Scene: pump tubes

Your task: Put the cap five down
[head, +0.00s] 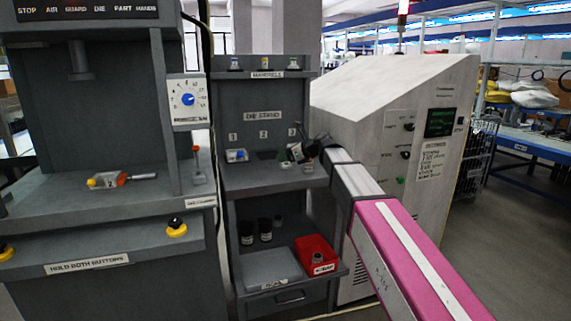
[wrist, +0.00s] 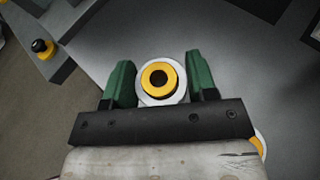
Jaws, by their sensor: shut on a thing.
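My gripper (wrist: 160,82) is shut on the cap (wrist: 177,94), a round white piece with a yellow ring and a dark centre, held between the two green fingers. No number on it can be read. In the head view my gripper (head: 303,149) is over the right part of the die stand's shelf (head: 240,177), near the place marked 3. The cap's underside is hidden, and I cannot tell whether it touches anything below.
A blue and white die (head: 236,156) sits at place 1. Below stand dark cups (head: 265,229) and a red bin (head: 316,256). The press (head: 110,110) is at left, with an orange-yellow tool (head: 108,181). A grey cabinet (head: 400,130) stands close on the right.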

